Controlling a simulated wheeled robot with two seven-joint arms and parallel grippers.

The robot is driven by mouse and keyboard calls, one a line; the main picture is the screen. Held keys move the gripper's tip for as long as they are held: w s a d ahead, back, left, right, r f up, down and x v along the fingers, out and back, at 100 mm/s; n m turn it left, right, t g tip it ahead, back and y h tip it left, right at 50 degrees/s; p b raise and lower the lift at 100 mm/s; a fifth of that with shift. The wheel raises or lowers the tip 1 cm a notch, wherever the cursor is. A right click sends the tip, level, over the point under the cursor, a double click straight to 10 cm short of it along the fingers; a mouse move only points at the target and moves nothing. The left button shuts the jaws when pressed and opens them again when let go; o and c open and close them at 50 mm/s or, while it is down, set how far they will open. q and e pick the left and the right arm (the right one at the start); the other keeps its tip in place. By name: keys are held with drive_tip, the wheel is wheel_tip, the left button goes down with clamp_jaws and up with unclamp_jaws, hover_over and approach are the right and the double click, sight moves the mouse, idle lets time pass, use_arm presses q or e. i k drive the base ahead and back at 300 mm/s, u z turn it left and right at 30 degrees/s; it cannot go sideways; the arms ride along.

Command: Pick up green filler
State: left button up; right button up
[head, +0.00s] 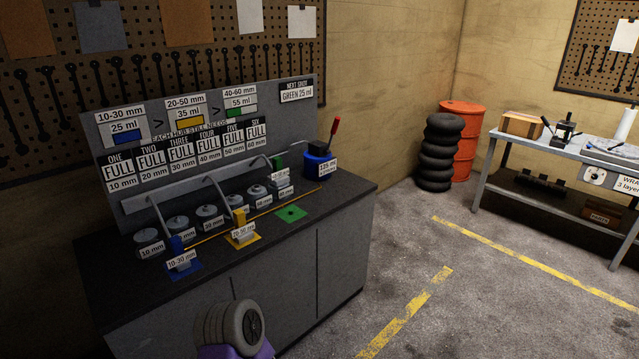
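The green filler (279,162) shows as a small green block at the far right end of the row of pots on the bench. It is behind or on the last pot; I cannot tell which, and its lower part is hidden. The green pad (290,213) at the bench's front right is bare. A blue filler (176,244) stands on a blue pad, and a yellow filler (239,216) on a yellow pad. Neither gripper is discernible; only a rounded grey and purple part shows at the bottom edge.
Several lidded grey pots (209,217) line the dark bench (345,193). A thin yellow rod (255,216) crosses in front of them. A blue tub (318,166) with a red-handled tool stands at the right end. Stacked tyres (440,152) are beyond; the floor right of the bench is open.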

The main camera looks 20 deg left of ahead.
sight(278, 177)
drive_tip(key=z, duration=0.5)
drive_tip(key=i, duration=1.2)
drive_tip(key=u, duration=0.35)
drive_tip(key=i, duration=1.1)
drive_tip(key=u, duration=1.1)
